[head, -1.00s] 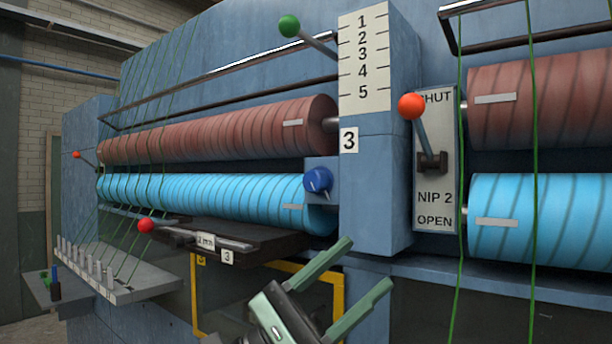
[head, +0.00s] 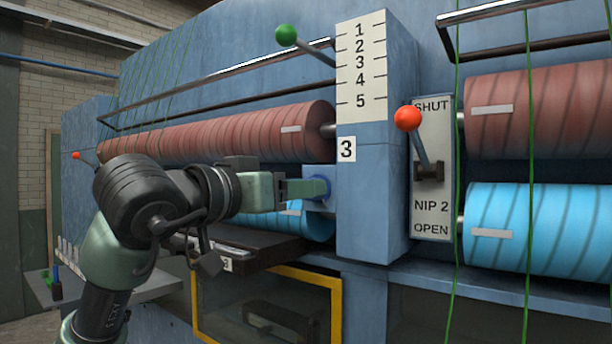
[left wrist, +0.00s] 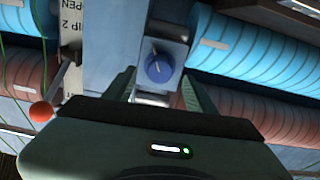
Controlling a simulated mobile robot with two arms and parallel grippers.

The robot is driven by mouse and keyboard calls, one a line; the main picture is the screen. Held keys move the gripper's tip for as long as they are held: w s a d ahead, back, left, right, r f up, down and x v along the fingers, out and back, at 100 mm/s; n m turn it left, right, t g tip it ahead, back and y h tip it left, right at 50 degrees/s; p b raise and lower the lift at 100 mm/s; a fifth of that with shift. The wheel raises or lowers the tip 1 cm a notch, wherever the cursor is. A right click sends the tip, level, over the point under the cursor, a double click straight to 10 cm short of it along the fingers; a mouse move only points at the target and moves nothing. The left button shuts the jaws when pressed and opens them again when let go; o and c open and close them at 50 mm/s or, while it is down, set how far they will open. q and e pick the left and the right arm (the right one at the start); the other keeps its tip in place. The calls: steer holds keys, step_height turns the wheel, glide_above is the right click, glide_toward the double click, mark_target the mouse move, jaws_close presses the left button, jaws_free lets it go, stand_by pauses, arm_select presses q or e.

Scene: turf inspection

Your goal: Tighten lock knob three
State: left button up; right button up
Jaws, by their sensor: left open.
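The blue lock knob (left wrist: 159,67) has a pale pointer line and sits on a small blue block (head: 319,173) beside the upright marked 3 (head: 347,149). In the head view my left gripper (head: 310,188) is at the knob and hides most of it. In the left wrist view the knob shows between the two green fingers, which stand apart on either side of it. I cannot tell whether they touch it. My right gripper is out of view.
A red roller (head: 230,133) and a blue roller (head: 482,228) run close by. A green-ball lever (head: 286,36) is above, and an orange-ball lever (head: 408,118) stands on the NIP 2 plate (head: 431,205). A dark shelf (head: 265,252) lies below my arm.

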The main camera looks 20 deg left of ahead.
arm_select(q)
steer(key=p+x, duration=0.1)
steer(key=x, duration=0.2)
steer(key=shift+w+d, duration=0.1)
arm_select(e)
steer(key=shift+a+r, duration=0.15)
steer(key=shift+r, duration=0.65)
arm_select(q)
steer(key=shift+c, duration=0.9)
jaws_close()
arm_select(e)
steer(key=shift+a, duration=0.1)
